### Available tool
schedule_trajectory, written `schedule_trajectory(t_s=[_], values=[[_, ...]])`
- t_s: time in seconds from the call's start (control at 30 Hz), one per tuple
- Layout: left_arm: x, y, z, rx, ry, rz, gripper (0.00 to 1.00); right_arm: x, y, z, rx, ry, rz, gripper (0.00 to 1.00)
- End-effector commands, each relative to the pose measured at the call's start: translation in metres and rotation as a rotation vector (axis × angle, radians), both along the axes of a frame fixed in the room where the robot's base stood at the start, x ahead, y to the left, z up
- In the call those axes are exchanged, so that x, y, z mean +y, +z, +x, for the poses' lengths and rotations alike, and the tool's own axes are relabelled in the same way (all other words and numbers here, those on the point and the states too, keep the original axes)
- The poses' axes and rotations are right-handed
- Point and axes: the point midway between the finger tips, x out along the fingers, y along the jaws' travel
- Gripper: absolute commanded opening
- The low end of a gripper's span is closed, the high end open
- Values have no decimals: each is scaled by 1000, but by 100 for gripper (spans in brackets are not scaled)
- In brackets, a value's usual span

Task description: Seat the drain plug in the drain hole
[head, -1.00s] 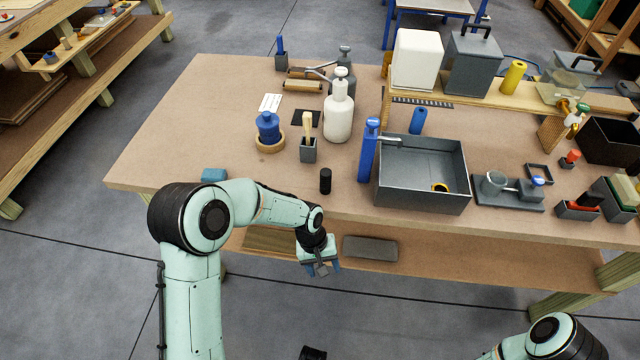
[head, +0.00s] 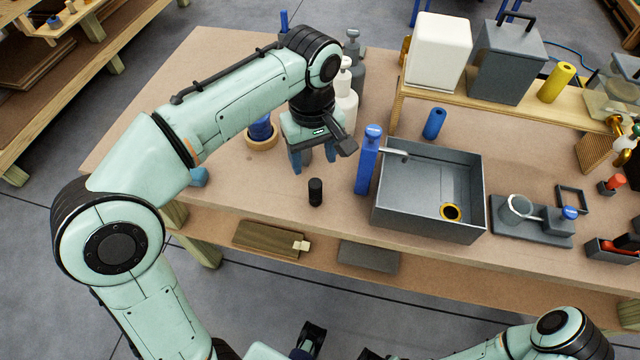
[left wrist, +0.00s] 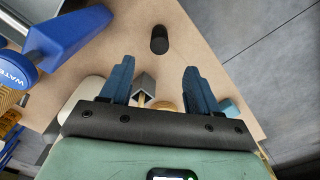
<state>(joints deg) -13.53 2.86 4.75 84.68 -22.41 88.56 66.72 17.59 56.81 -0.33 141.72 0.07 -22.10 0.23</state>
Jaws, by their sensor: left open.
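A small black upright cylinder (head: 316,192), which I take for the drain plug, stands on the bench near its front edge. It also shows in the left wrist view (left wrist: 159,39), beyond the fingertips. The drain hole (head: 451,212) shows as a yellow ring with a dark middle in the floor of the grey basin (head: 398,218). My left gripper (head: 312,158) is above the bench, behind and above the cylinder, with its blue fingers pointing down. The fingers are apart and empty in the left wrist view (left wrist: 158,75).
A blue bottle (head: 367,160) stands between my left gripper and the basin. A white pump bottle (head: 346,95) and a blue item in a wooden ring (head: 262,139) are partly hidden behind my arm. A grey fixture (head: 535,222) sits right of the basin.

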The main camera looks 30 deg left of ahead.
Motion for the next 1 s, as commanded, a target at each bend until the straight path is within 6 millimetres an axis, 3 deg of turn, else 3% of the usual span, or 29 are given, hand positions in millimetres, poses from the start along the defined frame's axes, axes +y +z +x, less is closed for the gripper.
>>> schedule_trajectory(t_s=[0.03,0.2,0.47,0.77,1.0], values=[[0,-14,-1,4,1,1,61,0,-5,-2,2,0,0,43],[0,-45,0,4,0,1,61,0,-12,-2,0,-1,-1,43],[0,-65,0,3,0,0,61,0,-15,0,-7,-2,-2,43],[-2,-107,1,4,-1,0,61,0,-22,3,-19,-5,-3,43],[-2,-112,2,1,-1,0,61,0,-22,4,-22,-6,-4,43]])
